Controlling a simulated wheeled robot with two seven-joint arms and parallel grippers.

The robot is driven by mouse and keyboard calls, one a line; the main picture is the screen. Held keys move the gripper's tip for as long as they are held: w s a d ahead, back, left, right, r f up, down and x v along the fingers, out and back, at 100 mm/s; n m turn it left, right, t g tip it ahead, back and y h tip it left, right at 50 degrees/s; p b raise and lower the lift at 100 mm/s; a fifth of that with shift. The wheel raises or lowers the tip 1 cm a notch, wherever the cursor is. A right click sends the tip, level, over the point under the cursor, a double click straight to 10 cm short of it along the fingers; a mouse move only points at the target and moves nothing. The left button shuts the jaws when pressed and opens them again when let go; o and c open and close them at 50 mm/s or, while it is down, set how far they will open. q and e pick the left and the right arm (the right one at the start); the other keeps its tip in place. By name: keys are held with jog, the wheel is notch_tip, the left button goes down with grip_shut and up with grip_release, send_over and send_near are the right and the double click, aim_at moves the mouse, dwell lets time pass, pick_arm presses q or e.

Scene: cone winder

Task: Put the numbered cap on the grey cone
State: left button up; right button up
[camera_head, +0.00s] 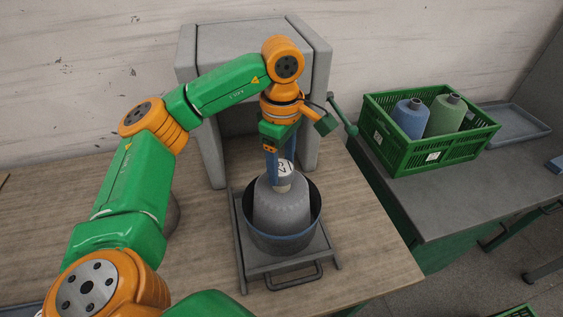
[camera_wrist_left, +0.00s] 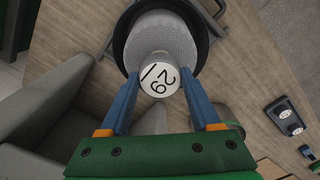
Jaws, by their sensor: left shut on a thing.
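My left gripper (camera_head: 280,170) points down over the grey cone (camera_head: 282,208) and is shut on the numbered cap (camera_head: 284,168). In the left wrist view the cap (camera_wrist_left: 160,74) shows a white round face with black digits, between the blue fingertips. The cone (camera_wrist_left: 165,35) lies right behind the cap in that view. The cap is at the cone's narrow top; I cannot tell whether it is seated or just above. The cone stands upright in a dark round pot (camera_head: 283,244) on a grey sled with a handle. My right gripper is not in view.
A grey machine housing (camera_head: 214,50) stands behind the pot. A green crate (camera_head: 432,157) with a blue and a green cone is on the right bench, beside a grey tray (camera_head: 515,119). In the left wrist view a dark holder (camera_wrist_left: 276,108) carries white caps. The wooden table's front right is clear.

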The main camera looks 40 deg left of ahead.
aim_at(282, 168)
pick_arm(q)
jog(key=shift+f, duration=0.25)
jog(key=o, duration=1.3)
jog(key=shift+r, duration=0.1)
notch_tip(282, 168, up, 12)
jog(key=p, duration=0.4)
jog(key=shift+r, duration=0.2)
jog(key=shift+f, duration=0.1)
